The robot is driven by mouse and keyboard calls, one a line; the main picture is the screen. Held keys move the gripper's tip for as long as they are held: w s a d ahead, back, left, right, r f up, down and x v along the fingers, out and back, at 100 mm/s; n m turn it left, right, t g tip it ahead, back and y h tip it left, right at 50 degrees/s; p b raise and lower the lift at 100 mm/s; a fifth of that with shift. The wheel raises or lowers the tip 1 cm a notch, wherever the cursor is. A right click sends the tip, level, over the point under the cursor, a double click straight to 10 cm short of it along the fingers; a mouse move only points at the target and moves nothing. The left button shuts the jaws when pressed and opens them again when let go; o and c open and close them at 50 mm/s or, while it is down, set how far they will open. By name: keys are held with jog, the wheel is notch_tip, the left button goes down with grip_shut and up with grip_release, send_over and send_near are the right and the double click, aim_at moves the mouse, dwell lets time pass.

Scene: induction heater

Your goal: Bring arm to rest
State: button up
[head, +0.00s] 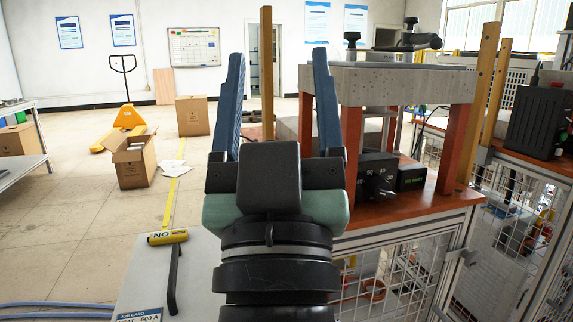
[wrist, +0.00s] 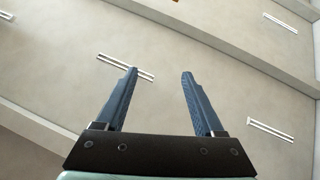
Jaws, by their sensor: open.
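My gripper (head: 278,85) stands upright in the middle of the head view, its two blue fingers spread apart and pointing up. Nothing is between the fingers; a wooden post shows behind the gap. In the wrist view my gripper (wrist: 158,75) is also open and empty, with only the ceiling beyond it. My arm rises from the bottom of the head view and hides part of the bench behind it.
The induction heater bench (head: 420,207) with a grey slab (head: 400,85) on orange legs stands close at right. A black dial box (head: 378,177) sits on it. Open floor (head: 75,220) lies left, with cartons (head: 135,165) and a pallet jack (head: 127,118).

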jog(key=s+r+m+t+p, duration=0.1)
jog(key=s+r+p, duration=0.4)
jog(key=r, duration=0.5)
notch_tip(320, 180, up, 34)
jog(key=p, duration=3.3)
jog(key=shift+d+r+p, duration=0.15)
jog(key=shift+d+p, duration=0.15)
jog(key=shift+p, duration=0.05)
jog(key=shift+s, duration=0.1)
